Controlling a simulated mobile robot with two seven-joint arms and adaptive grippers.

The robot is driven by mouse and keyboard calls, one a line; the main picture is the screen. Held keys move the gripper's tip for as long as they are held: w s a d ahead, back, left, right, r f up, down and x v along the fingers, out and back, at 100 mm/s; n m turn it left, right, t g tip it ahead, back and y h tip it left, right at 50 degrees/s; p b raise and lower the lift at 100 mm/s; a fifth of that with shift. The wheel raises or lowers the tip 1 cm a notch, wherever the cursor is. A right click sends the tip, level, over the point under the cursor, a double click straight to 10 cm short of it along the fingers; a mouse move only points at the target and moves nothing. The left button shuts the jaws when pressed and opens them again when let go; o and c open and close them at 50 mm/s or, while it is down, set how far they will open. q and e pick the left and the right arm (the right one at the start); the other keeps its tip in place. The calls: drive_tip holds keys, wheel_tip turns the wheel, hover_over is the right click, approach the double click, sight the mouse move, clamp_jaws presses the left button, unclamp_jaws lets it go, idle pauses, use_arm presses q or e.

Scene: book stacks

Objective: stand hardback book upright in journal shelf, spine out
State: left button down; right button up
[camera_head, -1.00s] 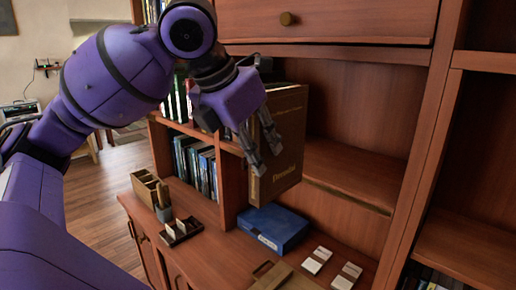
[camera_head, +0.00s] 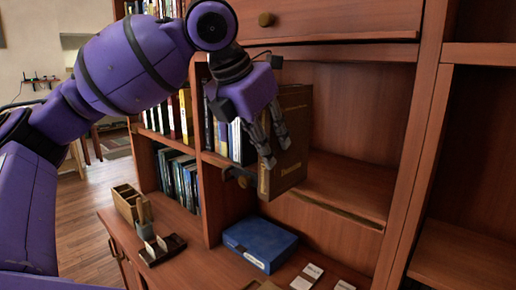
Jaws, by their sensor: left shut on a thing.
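My left gripper (camera_head: 270,142) is shut on a brown hardback book (camera_head: 290,150) and holds it upright in the air. The book's front cover with gold lettering faces right, and the narrow side nearest me is partly behind my fingers. The book is in front of the opening of the wooden journal shelf (camera_head: 345,190), above the blue box. Whether the book touches the shelf cannot be told. My right gripper is not in view.
A blue box (camera_head: 260,243) and small white cards (camera_head: 307,277) lie on the counter below. A wooden desk organizer (camera_head: 128,203) stands at left. Books (camera_head: 178,176) fill the left compartments. A drawer (camera_head: 320,20) overhangs the opening; the shelf board at right of the book is bare.

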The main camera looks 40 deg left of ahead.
use_arm(q)
drive_tip(key=w+p, duration=0.1)
drive_tip(key=w, duration=0.6)
drive_tip(key=shift+w+d+r+p, duration=0.15)
drive_tip(key=shift+d+p, duration=0.2)
drive_tip(key=shift+f, duration=0.5)
drive_tip(key=c, duration=1.5)
unclamp_jaws()
drive_tip(key=shift+o, duration=0.5)
drive_tip(key=shift+f, duration=0.1)
drive_tip(key=shift+f, duration=0.1)
